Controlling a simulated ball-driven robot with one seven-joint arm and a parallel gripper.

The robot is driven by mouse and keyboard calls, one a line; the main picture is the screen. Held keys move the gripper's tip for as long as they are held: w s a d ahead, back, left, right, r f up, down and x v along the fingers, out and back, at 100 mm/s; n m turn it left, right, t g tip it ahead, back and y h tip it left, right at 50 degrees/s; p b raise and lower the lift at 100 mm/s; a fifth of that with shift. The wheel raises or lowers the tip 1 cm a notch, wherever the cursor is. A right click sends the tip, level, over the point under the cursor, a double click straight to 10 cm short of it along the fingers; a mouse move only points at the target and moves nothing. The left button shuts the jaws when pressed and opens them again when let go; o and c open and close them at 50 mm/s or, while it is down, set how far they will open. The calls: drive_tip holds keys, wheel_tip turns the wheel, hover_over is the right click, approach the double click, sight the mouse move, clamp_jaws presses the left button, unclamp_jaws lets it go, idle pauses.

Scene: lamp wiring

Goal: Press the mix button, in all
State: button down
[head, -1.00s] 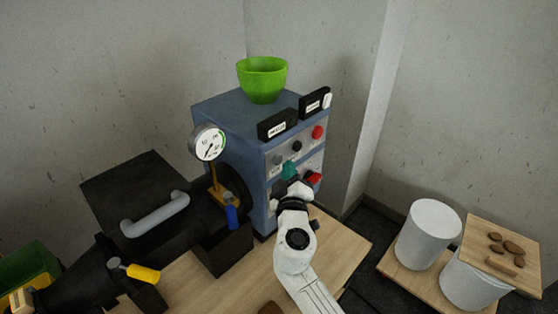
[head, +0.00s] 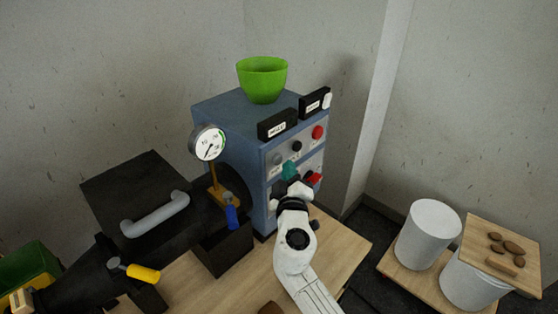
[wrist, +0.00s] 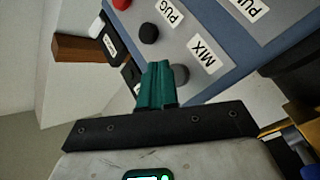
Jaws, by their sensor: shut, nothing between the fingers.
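The mix button (wrist: 181,73) is a small grey round knob on the grey panel, below the white MIX label (wrist: 206,55) in the wrist view. My gripper (wrist: 157,68) is shut and empty, its teal fingers together. The fingertips are close beside the button in that view and overlap its near edge; I cannot tell whether they touch it. In the head view my gripper (head: 290,170) is in front of the panel of the blue machine (head: 233,108).
A black button (wrist: 148,33) and a red button (wrist: 121,3) are in line with the mix button. A green bowl (head: 262,80) stands on the machine. A dial gauge (head: 208,143) is left of the panel. White bins (head: 428,235) stand at right.

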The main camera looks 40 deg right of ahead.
drive_tip(key=shift+w, duration=0.1)
drive_tip(key=shift+w+b, duration=0.35)
drive_tip(key=shift+w+b, duration=0.3)
drive_tip(key=shift+w, duration=0.15)
idle(0.8)
drive_tip(key=shift+w+a+r, duration=0.15)
drive_tip(key=shift+w+a, duration=0.05)
drive_tip(key=shift+w, duration=0.15)
idle(0.8)
drive_tip(key=shift+s, duration=1.05)
